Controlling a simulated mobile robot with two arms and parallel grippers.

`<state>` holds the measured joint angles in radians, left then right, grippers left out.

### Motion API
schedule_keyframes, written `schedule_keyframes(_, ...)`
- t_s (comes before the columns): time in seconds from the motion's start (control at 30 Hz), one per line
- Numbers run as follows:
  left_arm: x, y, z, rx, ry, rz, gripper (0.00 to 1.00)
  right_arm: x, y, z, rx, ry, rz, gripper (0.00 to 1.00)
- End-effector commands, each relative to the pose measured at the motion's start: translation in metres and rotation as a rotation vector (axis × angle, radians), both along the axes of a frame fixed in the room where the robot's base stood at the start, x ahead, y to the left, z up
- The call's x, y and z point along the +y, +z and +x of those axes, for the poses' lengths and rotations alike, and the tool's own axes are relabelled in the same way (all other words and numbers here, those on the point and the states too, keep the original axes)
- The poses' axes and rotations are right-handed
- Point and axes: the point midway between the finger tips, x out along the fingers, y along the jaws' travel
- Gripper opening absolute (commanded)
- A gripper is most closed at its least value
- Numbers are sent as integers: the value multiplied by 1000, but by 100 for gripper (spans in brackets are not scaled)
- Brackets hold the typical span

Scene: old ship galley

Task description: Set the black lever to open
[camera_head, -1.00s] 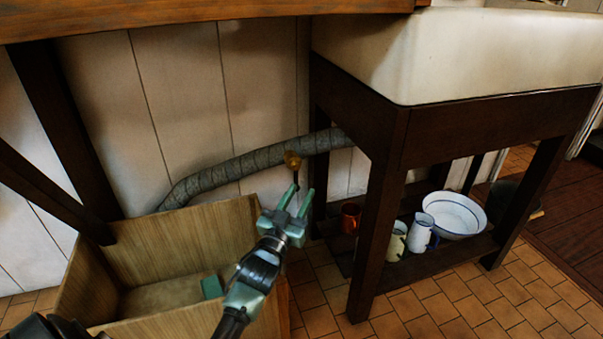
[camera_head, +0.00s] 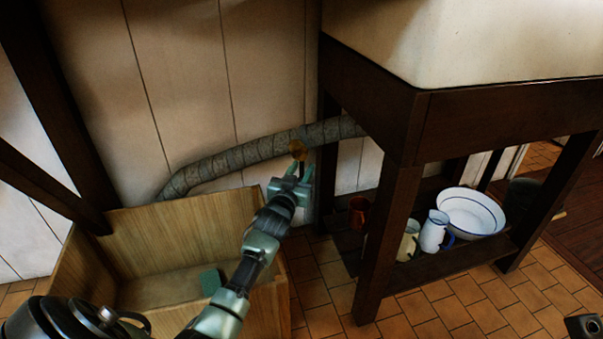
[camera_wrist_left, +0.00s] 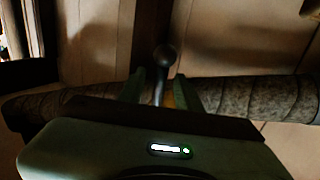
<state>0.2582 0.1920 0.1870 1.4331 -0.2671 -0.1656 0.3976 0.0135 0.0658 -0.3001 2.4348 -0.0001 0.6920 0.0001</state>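The black lever shows in the left wrist view as a round dark knob (camera_wrist_left: 165,56) on a thin stem. It stands up between the two fingers of my left gripper (camera_wrist_left: 160,78), with a gap on each side. The gripper is open around the lever. In the head view my left gripper (camera_head: 298,170) reaches to just below the brass valve body (camera_head: 297,149) on the grey wrapped pipe (camera_head: 240,157). There the lever is mostly hidden by the fingers.
An open wooden box (camera_head: 165,235) with a small green block (camera_head: 210,282) stands below the pipe. To the right is the sink stand's dark leg (camera_head: 385,240), with jugs (camera_head: 434,230) and a white basin (camera_head: 471,212) on its low shelf. Plank wall lies behind.

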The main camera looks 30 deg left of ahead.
Motion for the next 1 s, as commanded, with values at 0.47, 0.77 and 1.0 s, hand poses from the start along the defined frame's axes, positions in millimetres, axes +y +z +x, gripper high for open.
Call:
schedule_keyframes(0.47, -1, 0, 0, 0, -1, 0, 0, 0, 0, 0, 0, 0, 0, 36)
schedule_keyframes(0.77, -1, 0, 0, 1, -1, -1, 0, 0, 0, 0, -1, 1, 0, 36)
schedule_keyframes(1.0, -1, 0, 0, 1, -1, -1, 0, 0, 0, 0, -1, 1, 0, 36)
